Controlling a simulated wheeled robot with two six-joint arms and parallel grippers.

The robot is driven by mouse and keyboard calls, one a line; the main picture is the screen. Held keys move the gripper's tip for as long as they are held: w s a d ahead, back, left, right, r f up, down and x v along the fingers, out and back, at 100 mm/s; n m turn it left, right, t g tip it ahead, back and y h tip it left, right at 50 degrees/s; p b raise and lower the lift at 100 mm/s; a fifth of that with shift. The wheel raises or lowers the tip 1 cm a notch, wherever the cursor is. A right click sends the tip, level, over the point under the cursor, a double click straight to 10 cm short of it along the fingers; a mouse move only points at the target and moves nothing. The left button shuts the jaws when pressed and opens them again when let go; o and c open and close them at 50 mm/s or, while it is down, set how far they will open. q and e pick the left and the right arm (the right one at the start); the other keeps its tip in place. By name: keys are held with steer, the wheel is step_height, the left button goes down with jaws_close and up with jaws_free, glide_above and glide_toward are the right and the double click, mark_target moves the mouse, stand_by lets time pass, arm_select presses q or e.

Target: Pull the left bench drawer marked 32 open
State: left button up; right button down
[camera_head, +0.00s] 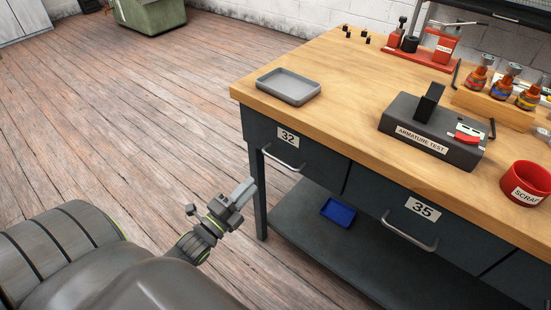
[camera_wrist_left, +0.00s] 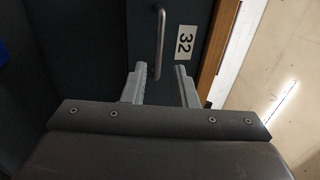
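The left bench drawer (camera_head: 308,155), dark grey with a white label 32 (camera_head: 288,137), is shut under the left end of the bench top. Its silver bar handle (camera_head: 283,161) runs along its front; the handle also shows in the left wrist view (camera_wrist_left: 160,45), next to the label 32 (camera_wrist_left: 185,40). My left gripper (camera_head: 243,192) is in front of and below the drawer, to the left of the handle and apart from it. In the left wrist view its two fingers (camera_wrist_left: 160,84) stand apart with nothing between them. My right gripper is out of view.
Drawer 35 (camera_head: 422,208) is shut to the right. A grey tray (camera_head: 288,86), an armature tester (camera_head: 432,135) and a red scrap bin (camera_head: 527,183) stand on the wooden top (camera_head: 345,110). A blue tray (camera_head: 338,211) lies on the lower shelf. The floor (camera_head: 130,110) left of the bench is clear.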

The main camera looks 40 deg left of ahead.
mark_target(275, 157)
arm_select(q)
steer(key=x, duration=1.2)
steer(key=shift+f, duration=0.15)
jaws_close()
